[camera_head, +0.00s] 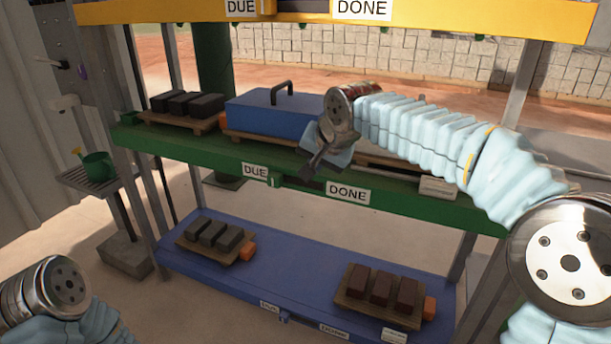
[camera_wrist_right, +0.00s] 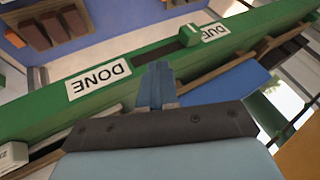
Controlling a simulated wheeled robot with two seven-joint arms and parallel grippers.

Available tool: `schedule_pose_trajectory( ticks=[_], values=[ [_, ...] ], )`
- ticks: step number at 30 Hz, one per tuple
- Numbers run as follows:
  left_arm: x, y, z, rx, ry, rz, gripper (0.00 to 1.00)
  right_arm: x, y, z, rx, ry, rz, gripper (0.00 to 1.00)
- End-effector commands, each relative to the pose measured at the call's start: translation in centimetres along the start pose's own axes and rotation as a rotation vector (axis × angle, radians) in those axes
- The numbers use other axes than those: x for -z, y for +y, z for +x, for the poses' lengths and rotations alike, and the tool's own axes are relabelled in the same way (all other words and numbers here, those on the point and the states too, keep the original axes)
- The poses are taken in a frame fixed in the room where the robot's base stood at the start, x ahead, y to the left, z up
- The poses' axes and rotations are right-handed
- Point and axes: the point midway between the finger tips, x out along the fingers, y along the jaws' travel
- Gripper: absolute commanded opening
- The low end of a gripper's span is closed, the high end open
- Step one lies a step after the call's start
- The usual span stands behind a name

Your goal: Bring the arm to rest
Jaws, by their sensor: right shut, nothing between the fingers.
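My right arm reaches in from the right in the head view, over the green middle shelf (camera_head: 400,208). My right gripper (camera_head: 312,168) points down and to the left in front of that shelf, close to the blue box (camera_head: 268,115). In the right wrist view the gripper (camera_wrist_right: 157,78) is shut with nothing between its fingers, in front of the green shelf edge and its labels. Of my left arm only a metal joint and a light blue sleeve show at the lower left; its gripper is out of view.
Dark blocks (camera_head: 187,103) sit on a wooden board beside the blue box. The blue lower shelf (camera_head: 290,270) holds a board of dark grey blocks (camera_head: 213,234) and one of brown blocks (camera_head: 381,286). A yellow beam (camera_head: 180,12) crosses above. A green watering can (camera_head: 97,166) stands left.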

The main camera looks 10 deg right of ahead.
Motion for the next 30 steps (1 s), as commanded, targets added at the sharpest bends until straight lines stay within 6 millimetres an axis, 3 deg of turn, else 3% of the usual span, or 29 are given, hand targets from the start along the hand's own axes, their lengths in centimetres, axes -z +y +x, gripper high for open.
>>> schedule_pose_trajectory(
  ticks=[4, 13, 17, 20, 23, 27, 30],
  values=[
    [0.0, 0.0, 0.0, 0.000, 0.000, 0.000, 0.56, 0.0, 0.0, -0.9, 0.000, 0.001, 0.000, 0.00],
    [0.0, 0.0, 0.0, 0.000, 0.000, 0.000, 0.56, 0.0, 0.0, -1.0, 0.000, 0.000, 0.000, 0.00],
    [0.0, 0.0, 0.0, 0.000, 0.000, 0.000, 0.56, -0.6, 0.3, 0.7, -0.006, -0.016, -0.015, 0.00],
    [0.0, 0.0, 0.0, 0.000, 0.000, 0.000, 0.56, -2.5, 1.5, 5.1, -0.019, -0.062, -0.056, 0.00],
    [0.0, 0.0, 0.0, 0.000, 0.000, 0.000, 0.56, -6.1, 3.9, 11.5, -0.028, -0.135, -0.115, 0.00],
    [0.0, 0.0, 0.0, 0.000, 0.000, 0.000, 0.56, -13.4, 9.3, 20.2, -0.028, -0.254, -0.179, 0.00],
    [0.0, 0.0, 0.0, 0.000, 0.000, 0.000, 0.56, -19.5, 13.8, 24.7, -0.022, -0.334, -0.204, 0.00]
  ],
)
